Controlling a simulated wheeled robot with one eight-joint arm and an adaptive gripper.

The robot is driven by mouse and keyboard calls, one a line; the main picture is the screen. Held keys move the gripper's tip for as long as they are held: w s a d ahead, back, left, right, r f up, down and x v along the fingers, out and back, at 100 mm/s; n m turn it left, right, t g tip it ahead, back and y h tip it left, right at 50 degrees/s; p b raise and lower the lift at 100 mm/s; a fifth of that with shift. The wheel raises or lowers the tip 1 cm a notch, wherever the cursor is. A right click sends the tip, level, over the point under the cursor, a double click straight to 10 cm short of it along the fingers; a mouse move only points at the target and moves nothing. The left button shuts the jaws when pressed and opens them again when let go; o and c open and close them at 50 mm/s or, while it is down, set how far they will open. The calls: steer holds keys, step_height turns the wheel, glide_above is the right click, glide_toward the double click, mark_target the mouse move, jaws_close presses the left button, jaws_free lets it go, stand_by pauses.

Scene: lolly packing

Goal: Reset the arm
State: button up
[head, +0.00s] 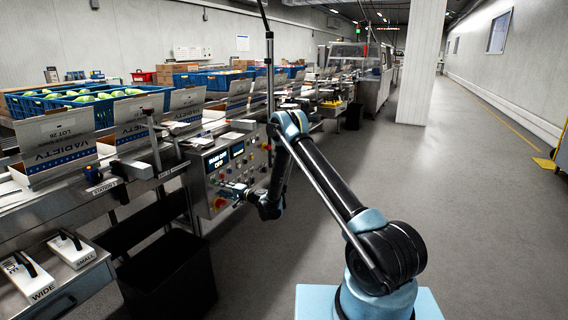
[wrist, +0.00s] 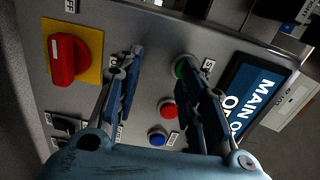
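My arm reaches left from its base in the head view, with my gripper (head: 232,190) in front of the control panel (head: 222,160). In the wrist view my gripper (wrist: 165,85) has its two fingers spread apart, with nothing between them but the panel face behind. The panel shows a red rotary switch (wrist: 68,58) on a yellow plate, left of the fingers. A green button (wrist: 180,68) is partly hidden by the right finger. A red button (wrist: 168,109) and a blue button (wrist: 157,138) lie between the fingers. I cannot tell whether a finger touches the panel.
The packing line with open cartons (head: 58,148) and blue crates (head: 80,98) runs along the left. A dark bin (head: 168,285) stands below it.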

steer(key=s+d+r+n+g+h, duration=0.1)
steer(key=d+r+n+h, duration=0.1)
steer(key=d+r, duration=0.55)
steer(key=s+d+r+n+h, duration=0.1)
steer(key=d+r, duration=0.4)
steer(key=r, duration=0.6)
steer(key=s+d+r+n+h, duration=0.1)
steer(key=s+d+r+h, duration=0.1)
steer(key=s+d+r, duration=0.5)
steer(key=s+d+r+n+h, duration=0.15)
steer(key=s+d, duration=0.25)
steer(key=d, duration=0.4)
steer(key=s+d+g+h, duration=0.2)
steer(key=s+d+h, duration=0.3)
steer(key=s+d, duration=1.35)
steer(key=s+d+f+h, duration=0.1)
steer(key=s+d+f, duration=0.2)
steer(key=s, duration=0.4)
steer(key=s+d+f+m+g+h, duration=0.1)
steer(key=s+d+f+h, duration=0.1)
steer(key=s+d, duration=0.4)
steer(key=s+d+f+h, duration=0.2)
steer(key=s+d, duration=0.3)
steer(key=s, duration=0.4)
steer(key=shift+x, duration=0.85)
steer(key=shift+s, duration=0.25)
steer(key=shift+c, duration=0.4)
